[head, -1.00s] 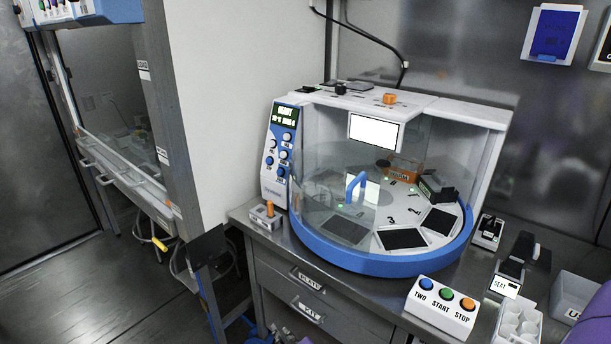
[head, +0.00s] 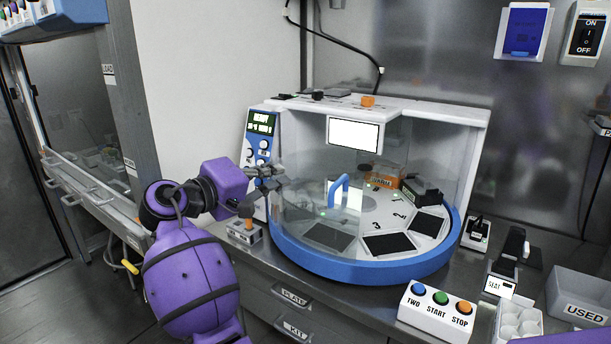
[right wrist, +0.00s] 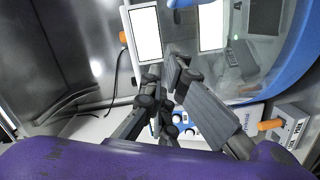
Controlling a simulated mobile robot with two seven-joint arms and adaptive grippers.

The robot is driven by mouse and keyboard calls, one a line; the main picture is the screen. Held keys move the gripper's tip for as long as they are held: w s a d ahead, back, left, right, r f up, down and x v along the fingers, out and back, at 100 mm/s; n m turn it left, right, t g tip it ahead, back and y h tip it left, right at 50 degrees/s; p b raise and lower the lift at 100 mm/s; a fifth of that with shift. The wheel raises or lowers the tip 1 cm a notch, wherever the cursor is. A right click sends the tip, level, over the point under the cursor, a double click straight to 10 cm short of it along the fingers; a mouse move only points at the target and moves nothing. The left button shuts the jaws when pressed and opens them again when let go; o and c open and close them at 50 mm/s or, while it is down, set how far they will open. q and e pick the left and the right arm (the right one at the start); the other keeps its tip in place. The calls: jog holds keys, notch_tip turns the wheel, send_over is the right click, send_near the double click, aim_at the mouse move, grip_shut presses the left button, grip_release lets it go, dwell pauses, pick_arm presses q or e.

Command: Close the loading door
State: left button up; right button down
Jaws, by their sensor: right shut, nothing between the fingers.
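The loading machine has a clear curved front over a blue rim (head: 370,270) and a round deck with dark plates. The loading door (head: 310,200) is a clear panel at the front left with an upright blue handle (head: 338,190). How far it stands open is hard to tell through the clear walls. My right gripper (head: 274,177) is shut and empty, at the machine's left side by the control panel (head: 257,140), left of the handle. In the right wrist view, its fingers (right wrist: 172,82) are near the machine's front. My left gripper is not in view.
A small box with an orange lever (head: 245,233) stands left of the machine. A button box (head: 436,312) stands at its front right. A seal device (head: 505,275), a white rack (head: 517,322) and a USED bin (head: 585,298) crowd the counter's right.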

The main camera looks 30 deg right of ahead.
jog(key=p, duration=0.1)
send_over(317, 197)
jog(key=w+a, duration=0.2)
jog(key=w, duration=0.1)
jog(key=shift+w+f, duration=0.2)
jog(key=shift+f, duration=0.15)
jog(key=shift+s+d+f+p, duration=0.2)
jog(key=shift+s+d+f, duration=0.2)
jog(key=shift+s, duration=0.2)
jog(key=shift+s+d+f+p, duration=0.25)
jog(key=shift+s+d, duration=0.2)
jog(key=shift+s, duration=0.15)
jog(key=shift+s+d+f, duration=0.2)
jog(key=shift+s, duration=0.15)
